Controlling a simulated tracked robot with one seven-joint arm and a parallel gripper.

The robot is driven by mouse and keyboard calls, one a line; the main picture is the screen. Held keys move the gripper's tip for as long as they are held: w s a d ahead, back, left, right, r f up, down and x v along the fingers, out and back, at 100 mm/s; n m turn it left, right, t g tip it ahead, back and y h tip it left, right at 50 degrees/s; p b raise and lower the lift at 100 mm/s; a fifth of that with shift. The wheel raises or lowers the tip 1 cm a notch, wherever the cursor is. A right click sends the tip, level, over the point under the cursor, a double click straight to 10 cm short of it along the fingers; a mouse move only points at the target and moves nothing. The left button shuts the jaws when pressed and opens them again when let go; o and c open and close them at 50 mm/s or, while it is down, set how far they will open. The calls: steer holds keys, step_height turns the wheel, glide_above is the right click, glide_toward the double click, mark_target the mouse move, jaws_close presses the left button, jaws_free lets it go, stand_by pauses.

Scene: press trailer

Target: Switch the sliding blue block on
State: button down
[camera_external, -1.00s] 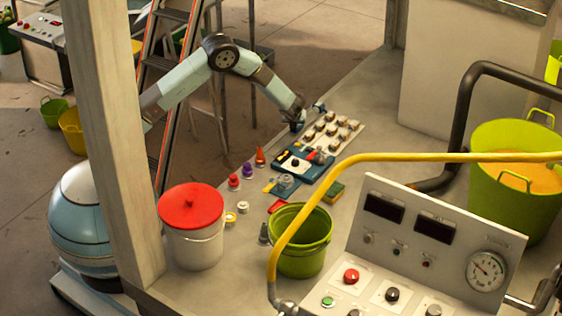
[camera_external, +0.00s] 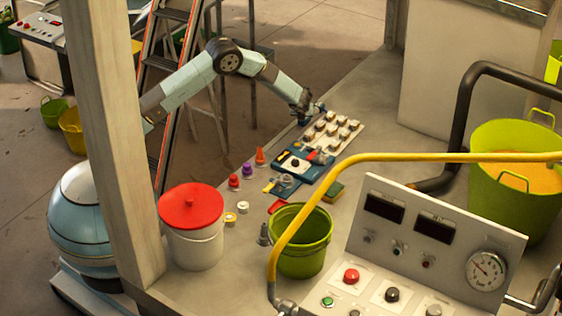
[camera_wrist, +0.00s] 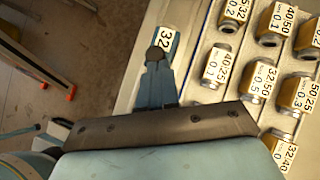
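A dark blue panel (camera_external: 281,167) lies flat on the bench in the external view, with small parts on it, including a red one. I cannot make out which part is the sliding blue block or how it is set. In the external view my gripper (camera_external: 311,117) is low, near the far left corner of the light plate, beyond the blue panel. The wrist view does not show the panel.
The light plate (camera_external: 335,130) carries several labelled brown-and-metal pieces; they fill the right of the wrist view, such as one labelled piece (camera_wrist: 258,79). A green bucket (camera_external: 300,262), a red-lidded white bucket (camera_external: 198,250) and a yellow pipe (camera_external: 400,157) stand nearer.

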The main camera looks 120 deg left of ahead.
steer(key=d, duration=0.1)
steer(key=w+d, duration=0.2)
steer(key=shift+d+r, duration=0.1)
steer(key=shift+r, duration=0.15)
steer(key=v, duration=1)
steer(key=shift+d+r, duration=0.1)
steer(key=shift+r, duration=0.05)
